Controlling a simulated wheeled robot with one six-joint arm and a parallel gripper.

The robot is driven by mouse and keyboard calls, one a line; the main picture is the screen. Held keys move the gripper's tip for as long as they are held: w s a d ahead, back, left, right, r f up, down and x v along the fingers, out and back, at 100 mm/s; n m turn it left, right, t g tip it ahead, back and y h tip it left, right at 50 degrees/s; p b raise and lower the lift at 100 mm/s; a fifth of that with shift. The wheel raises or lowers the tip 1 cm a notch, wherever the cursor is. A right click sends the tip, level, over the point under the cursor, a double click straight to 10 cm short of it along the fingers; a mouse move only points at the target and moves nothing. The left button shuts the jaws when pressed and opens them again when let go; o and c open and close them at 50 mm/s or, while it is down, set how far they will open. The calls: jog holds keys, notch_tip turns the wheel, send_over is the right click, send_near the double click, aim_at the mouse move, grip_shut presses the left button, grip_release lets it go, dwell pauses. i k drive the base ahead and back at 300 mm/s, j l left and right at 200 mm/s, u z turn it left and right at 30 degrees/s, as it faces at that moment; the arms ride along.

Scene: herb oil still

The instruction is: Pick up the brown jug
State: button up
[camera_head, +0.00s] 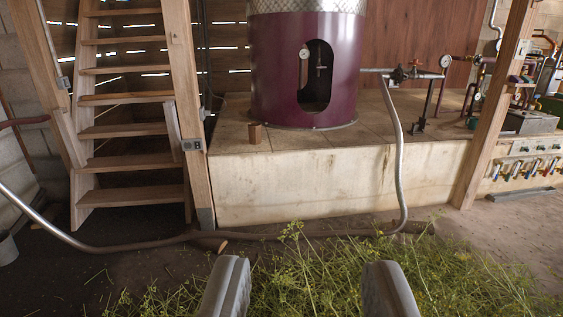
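My gripper (309,277) is at the bottom of the view, its two grey fingers wide apart with nothing between them. I see no clear brown jug.
The purple still (278,75) stands on the raised tiled platform (300,187). A grey hose (397,150) hangs over the platform's front. Cut herbs (310,262) cover the floor ahead. Wooden stairs (130,133) are left; a wooden post (494,110) is right.

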aim_at(255, 128)
jog(key=i+l+u, duration=0.15)
jog(key=i+u, duration=0.25)
jog(key=i, duration=1.3)
jog(key=i+j+z, duration=0.25)
jog(key=i+z, duration=0.15)
jog(key=i, duration=0.35)
jog(key=i+j+z, duration=0.45)
jog(key=i, duration=0.3)
jog(key=i+j+z, duration=0.4)
jog(key=i+j, duration=0.2)
jog(key=j, duration=0.2)
